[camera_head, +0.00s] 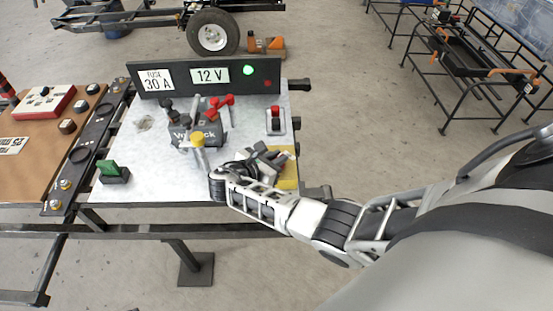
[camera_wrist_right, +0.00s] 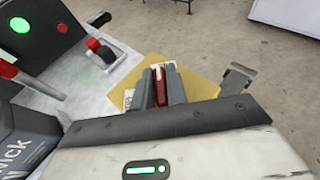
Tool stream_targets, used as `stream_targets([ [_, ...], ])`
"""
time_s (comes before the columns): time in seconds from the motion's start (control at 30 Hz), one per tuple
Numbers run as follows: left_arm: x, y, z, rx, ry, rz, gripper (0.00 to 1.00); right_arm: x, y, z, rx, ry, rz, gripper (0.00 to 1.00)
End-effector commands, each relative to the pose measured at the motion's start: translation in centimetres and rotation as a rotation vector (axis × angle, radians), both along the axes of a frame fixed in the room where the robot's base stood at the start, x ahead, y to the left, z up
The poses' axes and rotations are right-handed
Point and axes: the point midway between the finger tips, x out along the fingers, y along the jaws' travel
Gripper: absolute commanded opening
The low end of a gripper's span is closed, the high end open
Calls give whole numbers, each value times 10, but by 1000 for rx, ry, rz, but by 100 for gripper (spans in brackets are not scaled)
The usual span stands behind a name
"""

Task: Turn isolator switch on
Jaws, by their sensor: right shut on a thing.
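The isolator switch has a red handle (camera_wrist_right: 159,84) on a yellow plate (camera_wrist_right: 203,86) in the right wrist view. In the head view the yellow plate (camera_head: 289,184) shows at the right front corner of the light panel, and my gripper hides most of the switch. My right gripper (camera_head: 280,157) reaches in over the plate. In the right wrist view its two dark fingers (camera_wrist_right: 160,88) are shut on the red handle, one on each side. The handle's exact angle is hard to tell. My left gripper is not in view.
A black board behind the panel bears a lit green lamp (camera_head: 248,70) and a dark red lamp (camera_head: 267,83). A red rocker switch (camera_head: 276,114) stands behind my gripper. A winch unit with levers (camera_head: 197,132) is to its left. A green switch (camera_head: 109,168) sits farther left.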

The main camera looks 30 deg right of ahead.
Motion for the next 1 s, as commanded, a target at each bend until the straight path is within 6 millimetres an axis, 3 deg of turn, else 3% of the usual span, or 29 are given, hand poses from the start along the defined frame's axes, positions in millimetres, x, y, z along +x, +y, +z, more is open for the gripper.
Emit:
stream_targets([
  [0.67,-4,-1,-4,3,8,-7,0,0,-2,1,-4,-3,-59,0],
  [0.7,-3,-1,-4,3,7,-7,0,0,-2,1,-3,-2,-59,26],
  [0.73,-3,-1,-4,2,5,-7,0,0,-2,1,-3,-2,-59,34],
  [1.0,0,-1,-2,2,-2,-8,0,0,-1,1,-2,-1,-56,36],
])
